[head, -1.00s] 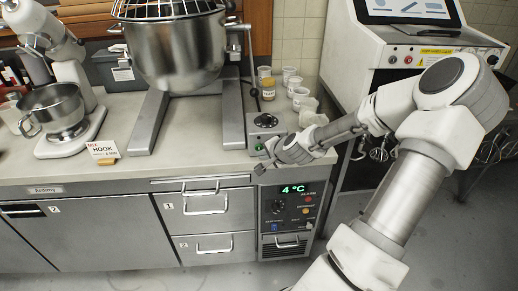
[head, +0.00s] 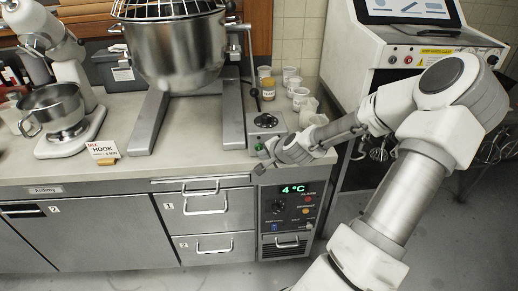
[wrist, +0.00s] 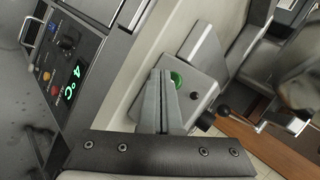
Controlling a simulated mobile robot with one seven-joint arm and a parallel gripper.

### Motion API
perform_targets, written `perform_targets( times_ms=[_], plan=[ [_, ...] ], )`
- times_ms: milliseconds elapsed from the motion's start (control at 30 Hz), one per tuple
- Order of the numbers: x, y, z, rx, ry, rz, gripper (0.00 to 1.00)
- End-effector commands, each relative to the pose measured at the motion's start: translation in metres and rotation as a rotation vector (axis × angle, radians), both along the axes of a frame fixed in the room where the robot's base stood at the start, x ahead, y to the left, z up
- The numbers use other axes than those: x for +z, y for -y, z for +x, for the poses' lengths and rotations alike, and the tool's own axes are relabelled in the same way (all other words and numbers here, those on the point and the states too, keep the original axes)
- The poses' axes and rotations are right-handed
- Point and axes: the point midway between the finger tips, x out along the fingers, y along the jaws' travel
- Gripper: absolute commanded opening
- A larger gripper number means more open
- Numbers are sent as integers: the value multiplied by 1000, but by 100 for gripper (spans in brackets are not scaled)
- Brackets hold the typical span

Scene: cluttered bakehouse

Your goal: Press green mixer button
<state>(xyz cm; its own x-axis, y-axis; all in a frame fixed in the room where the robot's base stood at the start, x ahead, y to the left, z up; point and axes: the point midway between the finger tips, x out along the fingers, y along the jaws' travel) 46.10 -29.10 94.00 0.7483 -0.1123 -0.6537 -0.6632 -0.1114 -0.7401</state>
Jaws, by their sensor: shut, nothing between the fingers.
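The green mixer button (wrist: 177,79) sits on the grey control box (wrist: 205,75) of the mixer. In the wrist view it is partly hidden behind my gripper (wrist: 161,74), whose shut, empty fingers have their tips just beside it. I cannot tell whether the tips touch it. In the head view, the control box (head: 266,122) stands at the counter's front edge, with a small patch of the green button (head: 259,147) on its front. My gripper (head: 259,170) is just below and in front of that patch there.
The large mixer bowl (head: 178,50) stands behind, left of the box. Several small cups (head: 300,97) and a labelled jar (head: 268,88) stand to the right. Below is a panel showing 4°C (head: 294,189). A small stand mixer (head: 68,115) is at the left.

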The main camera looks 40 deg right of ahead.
Motion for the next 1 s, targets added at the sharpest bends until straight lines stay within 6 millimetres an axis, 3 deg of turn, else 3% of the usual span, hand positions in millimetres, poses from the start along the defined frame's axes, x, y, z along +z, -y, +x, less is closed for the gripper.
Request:
perform_targets(
  times_ms=[1000],
  plan=[
    [0,5,8,0,0,0,0]
  ],
)
